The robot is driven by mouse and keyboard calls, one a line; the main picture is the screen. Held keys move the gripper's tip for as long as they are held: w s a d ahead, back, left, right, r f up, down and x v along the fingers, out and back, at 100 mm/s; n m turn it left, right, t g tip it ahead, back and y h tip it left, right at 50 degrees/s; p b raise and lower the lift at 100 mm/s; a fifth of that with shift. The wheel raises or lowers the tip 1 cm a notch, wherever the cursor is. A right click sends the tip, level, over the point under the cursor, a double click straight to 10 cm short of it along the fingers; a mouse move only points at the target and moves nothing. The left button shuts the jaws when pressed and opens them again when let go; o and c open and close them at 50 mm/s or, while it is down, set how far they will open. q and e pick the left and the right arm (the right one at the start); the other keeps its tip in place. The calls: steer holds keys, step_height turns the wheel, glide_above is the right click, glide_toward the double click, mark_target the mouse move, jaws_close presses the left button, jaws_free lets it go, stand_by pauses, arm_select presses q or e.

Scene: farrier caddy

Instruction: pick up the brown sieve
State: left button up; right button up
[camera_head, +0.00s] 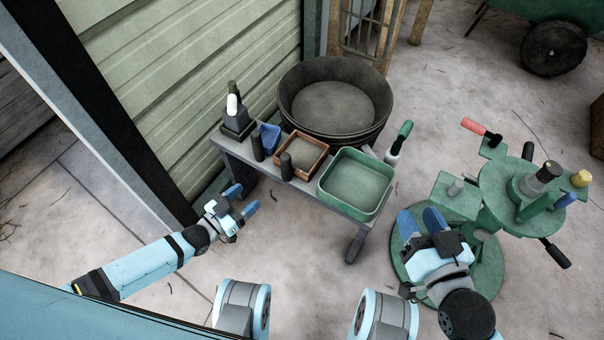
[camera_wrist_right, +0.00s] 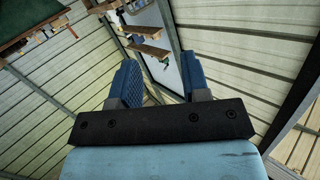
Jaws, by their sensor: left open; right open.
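The brown sieve (camera_head: 323,163) is a square, brown-rimmed frame with a greyish mesh bottom. It sits on the low grey bench (camera_head: 247,157), between a small blue container and a green tray. My left gripper (camera_head: 242,199) is open and empty, in front of the bench's left end, apart from the sieve. My right gripper (camera_head: 420,221) is open and empty to the right of the bench, by the green stand. The right wrist view shows its two blue fingers (camera_wrist_right: 161,82) apart with nothing between them. The sieve does not show in that view.
The green tray (camera_head: 327,187) sits right of the sieve. The blue container (camera_head: 268,137) and dark cylinders (camera_head: 286,166) crowd its left and front. A large dark tub (camera_head: 335,100) stands behind. A green stand with tools (camera_head: 519,182) is at right. Floor before the bench is clear.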

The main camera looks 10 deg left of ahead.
arm_select(q)
steer(key=b, duration=0.2)
glide_toward(282, 168)
steer(key=x, duration=0.3)
steer(key=shift+w+d+f, duration=0.4)
steer(key=shift+w, duration=0.2)
steer(key=shift+w+d, duration=0.25)
steer(key=shift+w, duration=0.15)
steer(key=b+x, duration=0.2)
steer(key=x, duration=0.2)
steer(key=shift+w+d+r, duration=0.1)
steer(key=shift+r, duration=0.1)
jaws_close()
arm_select(e)
step_height(282, 168, up, 6)
steer(key=s+a+t+y, duration=0.1)
steer(key=t+y, duration=0.1)
steer(key=t, duration=0.1)
steer(key=shift+a+r+y, duration=0.2)
steer(key=shift+a+y, duration=0.2)
arm_select(q)
steer(key=shift+r, duration=0.15)
